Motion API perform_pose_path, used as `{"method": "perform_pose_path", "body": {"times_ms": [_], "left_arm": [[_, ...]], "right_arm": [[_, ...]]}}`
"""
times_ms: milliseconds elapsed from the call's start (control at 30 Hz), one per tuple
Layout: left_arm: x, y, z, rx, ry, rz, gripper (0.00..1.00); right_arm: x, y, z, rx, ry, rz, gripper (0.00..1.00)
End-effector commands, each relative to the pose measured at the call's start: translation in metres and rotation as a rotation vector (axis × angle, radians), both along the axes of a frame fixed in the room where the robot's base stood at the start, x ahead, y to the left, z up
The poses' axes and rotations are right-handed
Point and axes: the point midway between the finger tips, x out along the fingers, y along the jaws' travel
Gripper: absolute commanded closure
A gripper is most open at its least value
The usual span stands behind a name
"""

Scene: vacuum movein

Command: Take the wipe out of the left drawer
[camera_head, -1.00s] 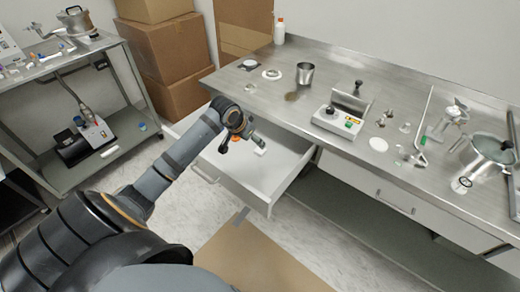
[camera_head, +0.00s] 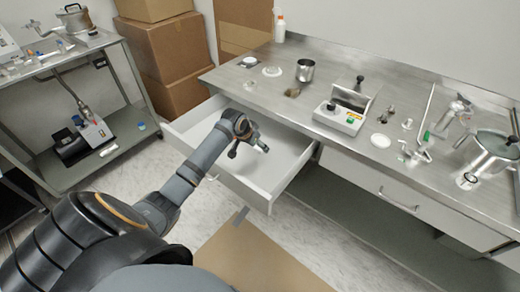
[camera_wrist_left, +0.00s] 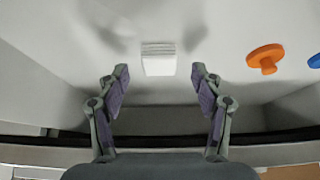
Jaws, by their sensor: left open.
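The left drawer (camera_head: 285,187) is pulled open under the steel counter. The wipe (camera_wrist_left: 158,62) looks like a small white folded stack on the drawer floor in the left wrist view. My left gripper (camera_head: 262,146) is over the drawer in the head view. In the left wrist view my left gripper (camera_wrist_left: 160,80) is open, its fingers spread either side of the wipe's line, with the wipe just beyond the fingertips. The gripper seems to cover the wipe in the head view. My right gripper is not in view.
An orange knob-like object (camera_wrist_left: 265,58) and a blue object (camera_wrist_left: 315,61) lie in the drawer to the right of the wipe. The counter (camera_head: 235,80) above holds a metal cup (camera_head: 305,70), a white device (camera_head: 338,119) and glassware. Cardboard boxes (camera_head: 165,50) stand behind.

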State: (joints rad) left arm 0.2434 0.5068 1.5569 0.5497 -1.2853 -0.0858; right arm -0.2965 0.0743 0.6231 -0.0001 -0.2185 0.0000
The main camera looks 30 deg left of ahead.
Motion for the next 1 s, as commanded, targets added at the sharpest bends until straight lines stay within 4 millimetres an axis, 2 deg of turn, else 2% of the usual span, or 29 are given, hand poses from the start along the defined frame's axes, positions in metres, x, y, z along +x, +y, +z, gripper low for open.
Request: {"method": "perform_pose_path", "body": {"times_ms": [100,367,700,1000], "left_arm": [[0.0083,-0.0013,-0.0127,-0.002,-0.002,0.000,0.33],[0.0096,-0.0010,-0.0152,0.001,-0.002,0.000,0.33],[0.0095,-0.0010,-0.0151,0.001,-0.002,0.000,0.77],[0.0097,-0.0009,-0.0130,0.002,-0.002,-0.001,0.77]], "right_arm": [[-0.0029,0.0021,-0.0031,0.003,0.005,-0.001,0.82],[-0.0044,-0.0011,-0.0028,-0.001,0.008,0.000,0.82],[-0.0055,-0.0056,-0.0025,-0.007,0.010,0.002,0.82],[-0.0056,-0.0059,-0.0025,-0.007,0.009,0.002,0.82]]}}
